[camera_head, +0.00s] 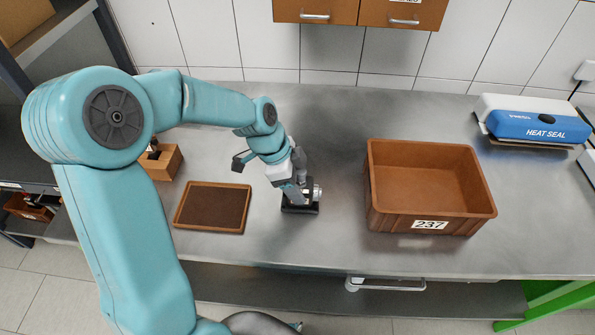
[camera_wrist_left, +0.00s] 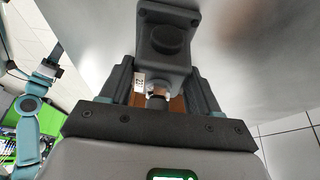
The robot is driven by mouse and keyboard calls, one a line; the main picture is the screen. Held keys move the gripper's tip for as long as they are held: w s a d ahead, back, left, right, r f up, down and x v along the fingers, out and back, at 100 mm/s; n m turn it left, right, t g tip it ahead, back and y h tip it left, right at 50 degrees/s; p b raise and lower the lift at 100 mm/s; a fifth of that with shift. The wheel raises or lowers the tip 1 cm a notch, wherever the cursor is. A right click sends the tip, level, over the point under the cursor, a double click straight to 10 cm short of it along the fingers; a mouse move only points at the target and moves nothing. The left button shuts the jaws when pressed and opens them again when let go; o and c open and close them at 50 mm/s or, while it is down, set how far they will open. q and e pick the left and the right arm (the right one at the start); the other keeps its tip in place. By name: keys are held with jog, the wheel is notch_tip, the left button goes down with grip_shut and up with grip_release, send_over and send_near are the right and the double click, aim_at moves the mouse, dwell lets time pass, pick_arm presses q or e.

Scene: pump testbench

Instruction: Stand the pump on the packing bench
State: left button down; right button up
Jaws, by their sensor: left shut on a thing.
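The pump (camera_head: 315,193), with a dark base and a light grey metal part, is at the middle of the packing bench (camera_head: 335,245). My left gripper (camera_head: 302,192) comes down over it and is shut on it. In the left wrist view the pump (camera_wrist_left: 163,42) sits between the two dark fingers of the gripper (camera_wrist_left: 163,92). Its base looks level and at or very close to the bench top; I cannot tell if it bears on it. My right gripper (camera_wrist_left: 50,62) shows small at the left of the wrist view; its jaws are too small to read.
A brown crate (camera_head: 380,220) marked 237 stands right of the pump. A blue heat sealer (camera_head: 535,125) is at the far right. The bench behind the pump is clear.

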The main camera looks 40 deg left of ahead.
dwell(0.3)
pick_arm(q)
jog(key=shift+f, duration=0.2)
jog(key=shift+c, duration=1.2)
grip_release()
jog(key=shift+s, duration=0.1)
jog(key=shift+r, duration=0.15)
jog(key=shift+a+r, duration=0.1)
jog(key=shift+r, duration=0.1)
jog(key=v, duration=1.1)
jog(key=shift+s+r, duration=0.15)
jog(key=shift+r, duration=0.1)
